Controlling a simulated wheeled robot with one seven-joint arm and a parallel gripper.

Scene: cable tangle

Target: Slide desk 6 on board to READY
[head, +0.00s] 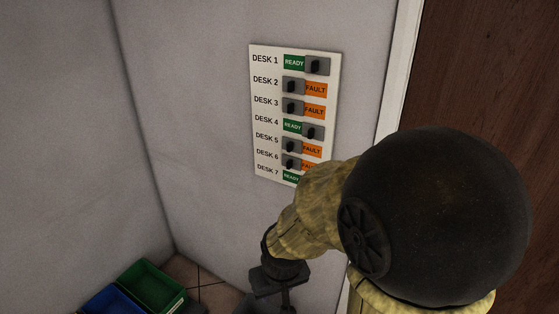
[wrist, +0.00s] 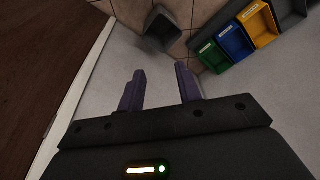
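The white status board (head: 262,100) hangs on the grey wall with several labelled rows. In the DESK 6 row, the dark slider (head: 291,162) sits at the left, with an orange FAULT patch (head: 307,167) showing to its right, partly covered by my arm. The DESK 7 row shows green READY; its right part is hidden behind my arm. My gripper is below the board in the head view, pointing down. In the wrist view my gripper (wrist: 160,70) has its two purple fingers apart with nothing between them. The board is not in the wrist view.
Green (wrist: 213,57), blue (wrist: 235,42) and yellow (wrist: 259,24) bins stand on the tiled floor by the wall. A dark grey container (wrist: 160,32) is near them. A brown door (head: 465,75) with white frame is right of the board.

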